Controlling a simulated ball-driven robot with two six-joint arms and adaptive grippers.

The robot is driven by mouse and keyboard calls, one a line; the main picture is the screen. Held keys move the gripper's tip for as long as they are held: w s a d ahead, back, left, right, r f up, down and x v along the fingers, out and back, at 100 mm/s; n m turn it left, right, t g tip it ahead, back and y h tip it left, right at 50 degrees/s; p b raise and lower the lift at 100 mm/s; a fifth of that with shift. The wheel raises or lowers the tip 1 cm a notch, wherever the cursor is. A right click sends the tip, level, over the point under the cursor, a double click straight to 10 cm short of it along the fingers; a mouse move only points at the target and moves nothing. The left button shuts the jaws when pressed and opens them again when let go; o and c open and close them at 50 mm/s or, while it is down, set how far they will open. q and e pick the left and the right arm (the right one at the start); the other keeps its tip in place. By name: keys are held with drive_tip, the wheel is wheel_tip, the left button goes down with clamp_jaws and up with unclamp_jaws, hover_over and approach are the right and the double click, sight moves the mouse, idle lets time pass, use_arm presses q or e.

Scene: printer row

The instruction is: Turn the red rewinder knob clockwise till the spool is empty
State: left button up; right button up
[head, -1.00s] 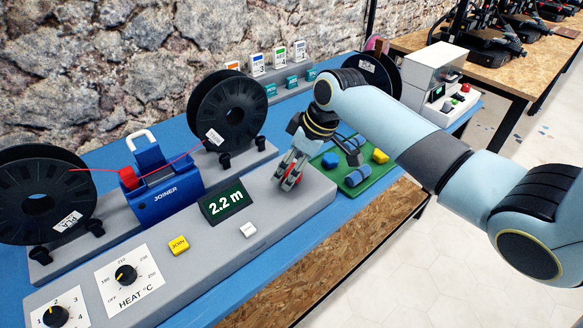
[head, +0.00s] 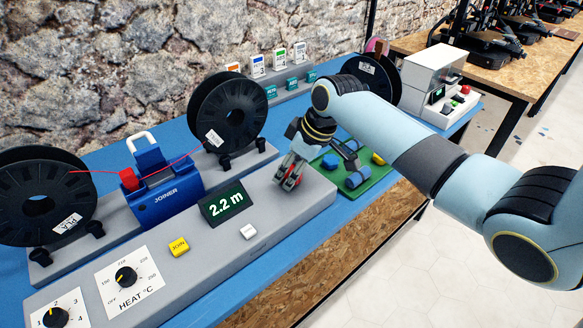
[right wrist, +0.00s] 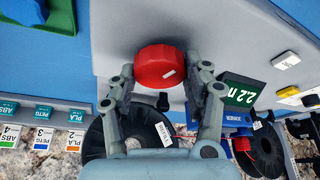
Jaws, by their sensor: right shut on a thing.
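The red rewinder knob (right wrist: 160,66) sits on the grey console (head: 318,197); in the right wrist view it has a small white mark on its face. My right gripper (head: 290,180) is shut on the knob, with one finger on each side, and in the head view it hides most of it. Two black spools stand behind: the right spool (head: 233,120) and the left spool (head: 30,210). A thin red filament runs between them through the blue joiner (head: 165,195). The display (head: 223,208) reads 2.2 m. My left gripper is not in view.
The console also carries a yellow JOIN button (head: 179,246), a white button (head: 249,231), and a heat dial (head: 126,277). A green tray (head: 382,179) with blue and yellow pieces lies right of the gripper. Another spool and a grey machine (head: 425,85) stand farther back.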

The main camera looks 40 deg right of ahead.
drive_tip(key=shift+r+m+p, duration=0.15)
drive_tip(key=shift+m+p, duration=0.15)
drive_tip(key=shift+p, duration=0.2)
drive_tip(key=m+h+p, duration=0.2)
drive_tip(key=m+p, duration=0.3)
drive_tip(key=p, duration=0.1)
drive_tip(key=shift+a+m+p, duration=0.15)
drive_tip(key=shift+m+p, duration=0.15)
drive_tip(key=m+h+p, duration=0.1)
drive_tip(key=m, duration=0.1)
drive_tip(key=shift+a+m+p, duration=0.1)
drive_tip(key=shift+m+p, duration=0.2)
drive_tip(key=shift+m, duration=0.1)
drive_tip(key=shift+m+h, duration=0.5)
drive_tip(key=shift+m, duration=0.4)
drive_tip(key=m, duration=0.1)
drive_tip(key=m+h, duration=0.1)
drive_tip(key=shift+f+m+g, duration=0.2)
drive_tip(key=shift+m+g, duration=0.1)
drive_tip(key=m, duration=0.2)
drive_tip(key=shift+m+g+h, duration=0.3)
drive_tip(key=shift+a+m+g+h+b, duration=0.1)
drive_tip(key=shift+m+g+h+b, duration=0.25)
drive_tip(key=shift+m, duration=0.6)
drive_tip(key=shift+m+g+h+b, duration=0.1)
drive_tip(key=shift+m+g+b, duration=0.15)
drive_tip(key=shift+m+b, duration=0.5)
drive_tip(key=shift+m, duration=0.3)
